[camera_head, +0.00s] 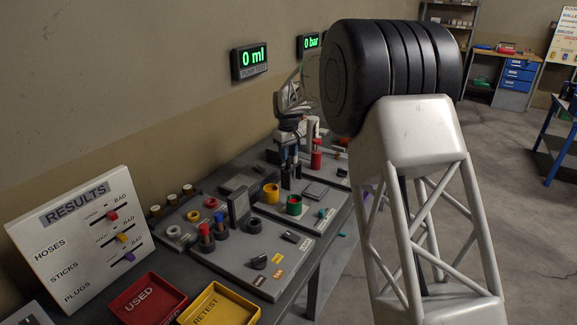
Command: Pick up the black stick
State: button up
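My gripper (291,180) is above the far half of the workbench, beyond my big black arm joint. Its two dark fingers point down, with a narrow gap showing between them. They look apart, with nothing clearly visible between them. I cannot single out the black stick; it may be hidden by the gripper or too small to tell. Sticks with a blue top (205,232) and a red top (220,220) stand in dark round holders on the grey board (225,257), nearer than the gripper. A red upright piece (316,157) stands just right of the gripper.
A yellow ring (271,193) and a green-and-red cylinder (294,205) are near the gripper. The red USED tray (148,301), yellow RETEST tray (220,306) and RESULTS panel (80,238) are at front left.

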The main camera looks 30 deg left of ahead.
aim_at(288, 167)
jog(key=shift+f, duration=2.15)
grip_shut()
jog(key=shift+r, duration=0.1)
jog(key=shift+r, duration=4.95)
jog(key=s, duration=1)
jog(key=shift+s+a+f, duration=0.25)
jog(key=shift+a+f, duration=0.05)
jog(key=shift+a, duration=0.05)
